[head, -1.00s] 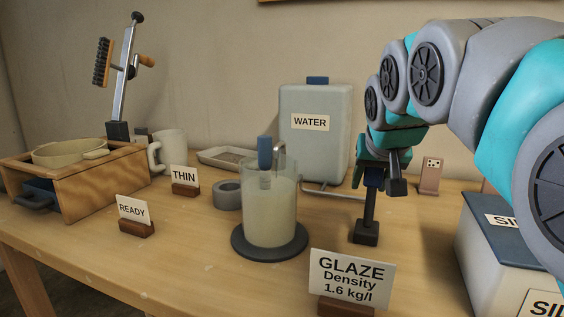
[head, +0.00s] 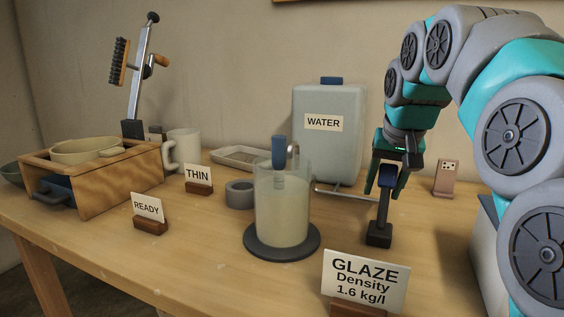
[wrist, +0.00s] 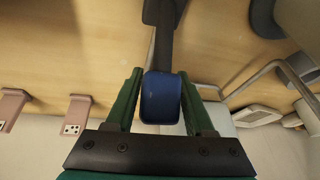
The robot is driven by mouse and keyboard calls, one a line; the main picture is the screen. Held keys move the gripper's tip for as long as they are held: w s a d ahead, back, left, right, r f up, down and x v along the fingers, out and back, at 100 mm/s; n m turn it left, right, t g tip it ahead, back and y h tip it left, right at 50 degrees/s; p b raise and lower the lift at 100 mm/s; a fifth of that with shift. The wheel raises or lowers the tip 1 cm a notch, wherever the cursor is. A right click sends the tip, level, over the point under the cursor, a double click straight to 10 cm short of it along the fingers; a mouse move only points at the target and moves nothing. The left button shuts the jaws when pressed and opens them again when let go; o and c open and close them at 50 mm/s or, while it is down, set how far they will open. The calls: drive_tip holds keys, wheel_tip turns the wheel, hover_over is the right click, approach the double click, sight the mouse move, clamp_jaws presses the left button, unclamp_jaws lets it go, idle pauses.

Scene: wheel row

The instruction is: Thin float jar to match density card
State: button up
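The clear float jar (head: 268,215) holds cloudy pale liquid on a dark round base. A blue-topped float (head: 278,158) stands upright in it, its lower part in the liquid. The density card (head: 362,280) in front reads "GLAZE Density 1.6 kg/l". The water container (head: 330,150) stands behind, with a thin metal pipe (head: 345,193) low beside it. My gripper (head: 383,185) points down over a dark upright post with a blue top (head: 388,180). In the wrist view, my gripper's fingers (wrist: 160,90) straddle the blue top (wrist: 161,100), seemingly with narrow gaps; contact is unclear.
THIN (head: 198,178) and READY (head: 149,212) cards stand left of the jar. A grey ring (head: 240,195), a mug (head: 184,148), a shallow tray (head: 237,156) and a wooden box (head: 120,180) with a bowl stand around. The front table middle is clear.

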sight(391, 166)
drive_tip(key=o, duration=0.4)
drive_tip(key=shift+p+v, duration=1.15)
drive_tip(key=shift+v, duration=2.3)
